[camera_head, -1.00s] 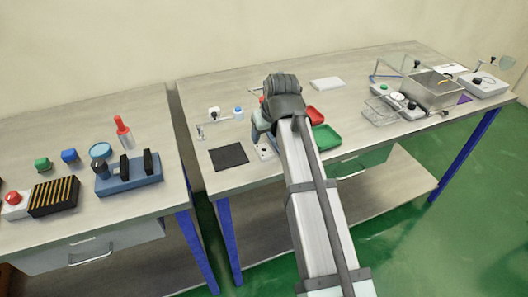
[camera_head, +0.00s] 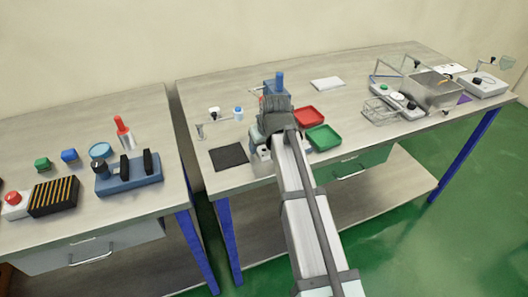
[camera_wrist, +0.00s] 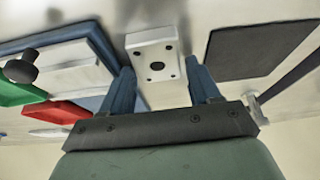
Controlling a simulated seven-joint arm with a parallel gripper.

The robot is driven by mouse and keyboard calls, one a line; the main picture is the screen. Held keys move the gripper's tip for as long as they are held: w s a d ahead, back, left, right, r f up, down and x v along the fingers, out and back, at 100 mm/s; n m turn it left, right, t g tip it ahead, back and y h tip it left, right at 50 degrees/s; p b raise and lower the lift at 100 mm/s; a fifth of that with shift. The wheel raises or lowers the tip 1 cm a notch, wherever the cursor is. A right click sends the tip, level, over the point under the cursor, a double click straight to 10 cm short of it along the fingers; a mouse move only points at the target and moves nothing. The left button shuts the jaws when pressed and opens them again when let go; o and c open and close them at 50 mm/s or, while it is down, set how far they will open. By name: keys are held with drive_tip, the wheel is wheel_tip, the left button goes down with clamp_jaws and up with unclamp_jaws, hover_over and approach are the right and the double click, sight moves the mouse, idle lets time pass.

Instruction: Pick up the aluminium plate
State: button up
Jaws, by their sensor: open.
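The aluminium plate (camera_wrist: 157,45) is a pale, flat block with a large dark central hole and smaller holes near its corners. It lies on the bench, upper middle of the wrist view. My gripper (camera_wrist: 158,68) is open, with one blue finger on each side of the plate's near part. I cannot tell whether either finger touches it. In the head view the plate (camera_head: 264,153) shows only partly, beside my wrist, near the bench's front edge. My fingers are mostly hidden there.
A black mat (camera_head: 229,156) lies left of the plate. Red (camera_head: 309,117) and green (camera_head: 323,137) trays lie to the right. A blue fixture (camera_head: 277,86) stands behind my wrist. In the wrist view, a pale block (camera_wrist: 72,78) is close left of my fingers.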

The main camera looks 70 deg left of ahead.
idle(0.4)
drive_tip(key=c, duration=0.9)
